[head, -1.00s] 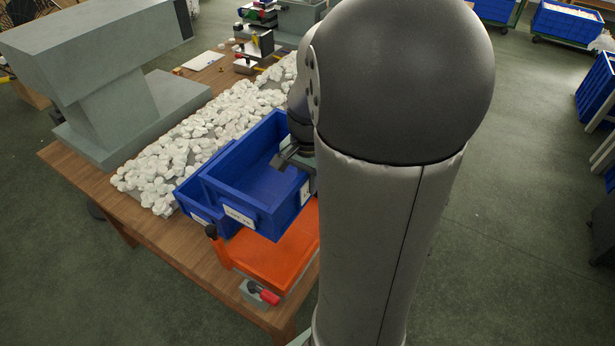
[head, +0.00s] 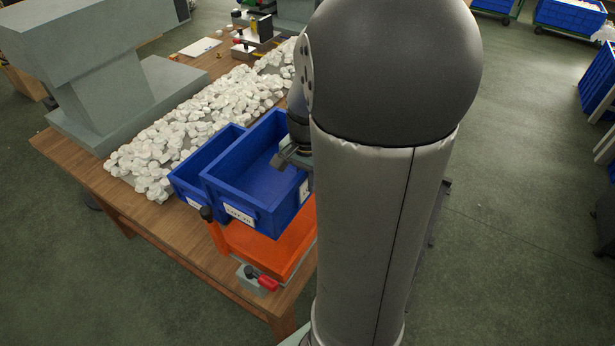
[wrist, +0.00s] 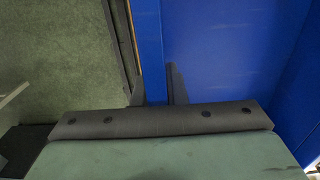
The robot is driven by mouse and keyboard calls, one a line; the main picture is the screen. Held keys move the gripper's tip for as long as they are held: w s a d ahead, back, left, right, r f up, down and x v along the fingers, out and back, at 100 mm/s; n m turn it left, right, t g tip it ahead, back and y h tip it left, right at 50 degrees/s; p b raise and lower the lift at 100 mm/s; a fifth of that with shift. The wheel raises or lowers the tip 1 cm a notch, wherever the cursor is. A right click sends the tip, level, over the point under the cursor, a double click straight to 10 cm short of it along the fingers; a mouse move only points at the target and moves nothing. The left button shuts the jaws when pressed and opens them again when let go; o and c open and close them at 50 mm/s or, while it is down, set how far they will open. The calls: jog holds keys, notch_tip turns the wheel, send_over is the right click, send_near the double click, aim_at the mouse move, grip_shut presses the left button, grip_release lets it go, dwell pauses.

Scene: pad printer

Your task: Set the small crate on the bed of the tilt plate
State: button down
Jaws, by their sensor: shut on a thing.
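The small blue crate (head: 262,190), with a white label on its front, is held by my gripper (head: 290,155) at its right wall, near the back. In the wrist view my gripper (wrist: 157,88) is shut with one finger on each side of the crate's blue wall (wrist: 148,40). The crate looks empty and about level, over the orange tilt plate (head: 265,250). The crate covers the back of the plate's orange bed; whether they touch is hard to tell.
A second blue crate (head: 190,185) stands close at the left, partly hidden. White pieces (head: 190,130) are heaped along the wooden table (head: 150,222). A large grey machine (head: 120,95) stands at the far left. My arm hides the table's right side.

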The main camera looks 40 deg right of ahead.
aim_at(307, 195)
jog(key=shift+f+b, duration=3.5)
jog(key=shift+f, duration=1.4)
jog(key=shift+f+b, duration=1.15)
jog(key=shift+f, duration=0.35)
jog(key=c, duration=1.4)
grip_release()
jog(key=shift+r, duration=0.1)
jog(key=shift+r+p, duration=3.1)
jog(key=shift+r, duration=0.55)
jog(key=shift+r+p, duration=1.7)
jog(key=shift+r, duration=0.35)
